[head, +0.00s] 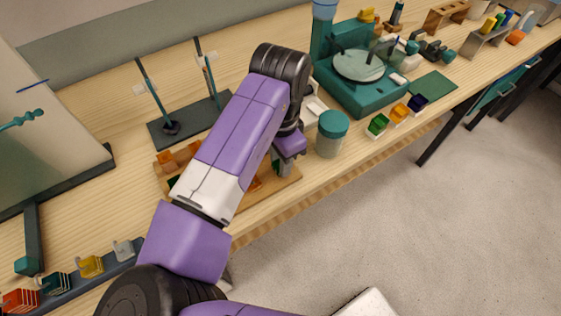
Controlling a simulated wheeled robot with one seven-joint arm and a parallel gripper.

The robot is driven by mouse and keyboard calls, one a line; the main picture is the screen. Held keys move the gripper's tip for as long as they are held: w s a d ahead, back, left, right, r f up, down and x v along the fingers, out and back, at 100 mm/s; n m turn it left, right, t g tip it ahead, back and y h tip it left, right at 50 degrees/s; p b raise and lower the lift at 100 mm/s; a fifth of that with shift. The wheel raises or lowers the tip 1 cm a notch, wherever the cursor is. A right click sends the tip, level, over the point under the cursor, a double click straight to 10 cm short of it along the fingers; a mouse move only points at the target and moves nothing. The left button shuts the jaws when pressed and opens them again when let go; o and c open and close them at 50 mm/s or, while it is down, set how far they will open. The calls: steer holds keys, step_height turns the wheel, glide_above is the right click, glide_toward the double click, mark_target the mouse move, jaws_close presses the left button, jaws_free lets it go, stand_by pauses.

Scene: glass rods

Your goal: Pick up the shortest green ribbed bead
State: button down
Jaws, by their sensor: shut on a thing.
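My gripper (284,166) is at the right end of a wooden tray (284,182), low over it. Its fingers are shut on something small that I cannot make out. My own arm hides the middle of the tray. Orange blocks (166,161) show at the tray's left end, and a bit of green shows beside my arm. No green ribbed bead can be told apart in this view.
A jar with a teal lid (332,124) stands close to the right of my gripper. Small green, orange and dark bins (378,124) line the front edge. A rod stand (188,120) is behind the tray. A teal machine (362,90) stands further right.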

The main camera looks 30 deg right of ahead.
step_height(320, 180, up, 19)
stand_by(0.4)
stand_by(0.6)
